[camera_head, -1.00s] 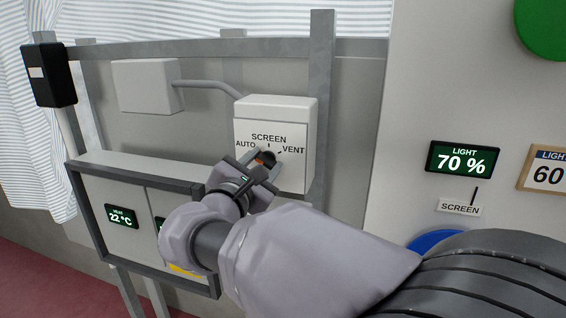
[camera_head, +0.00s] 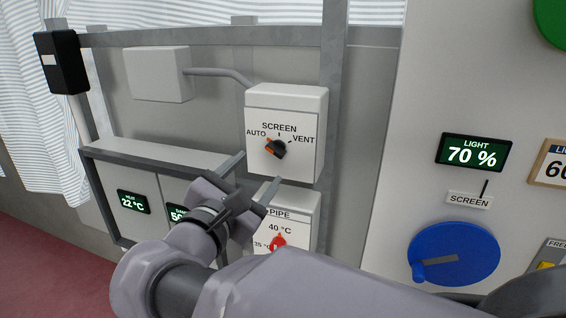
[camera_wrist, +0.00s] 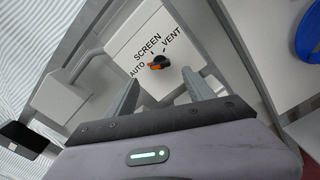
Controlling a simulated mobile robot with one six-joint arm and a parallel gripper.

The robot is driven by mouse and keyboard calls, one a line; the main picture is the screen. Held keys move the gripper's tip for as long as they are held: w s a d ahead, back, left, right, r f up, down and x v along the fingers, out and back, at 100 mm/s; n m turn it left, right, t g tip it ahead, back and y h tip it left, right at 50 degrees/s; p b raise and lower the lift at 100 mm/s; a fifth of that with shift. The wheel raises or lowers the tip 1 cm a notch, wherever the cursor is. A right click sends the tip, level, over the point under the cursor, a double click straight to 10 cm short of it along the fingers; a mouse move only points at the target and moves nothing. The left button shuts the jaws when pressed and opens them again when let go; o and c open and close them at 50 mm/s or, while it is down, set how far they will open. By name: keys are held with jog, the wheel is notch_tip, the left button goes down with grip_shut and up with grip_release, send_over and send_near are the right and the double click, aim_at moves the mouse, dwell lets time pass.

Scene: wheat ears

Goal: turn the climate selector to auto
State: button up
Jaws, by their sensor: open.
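The selector is a black knob (camera_head: 280,148) with an orange mark, on a white box (camera_head: 310,108) labelled SCREEN, with AUTO at left and VENT at right. Its orange end lies on the left side, toward AUTO; the knob also shows in the wrist view (camera_wrist: 159,63), orange end likewise on the AUTO side. My gripper (camera_head: 259,168) is open and empty, below and to the left of the knob and apart from it. In the wrist view my two fingers (camera_wrist: 162,84) stand spread below the knob with nothing between them.
Below is a PIPE box (camera_head: 307,205) with a red knob (camera_head: 278,242), partly behind my arm. A metal post (camera_head: 334,90) stands right of the selector box. The right panel holds a LIGHT display (camera_head: 473,153) and a blue dial (camera_head: 455,250).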

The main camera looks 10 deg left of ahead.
jog(key=v, duration=0.7)
jog(key=shift+s+p, duration=0.3)
jog(key=shift+p, duration=0.15)
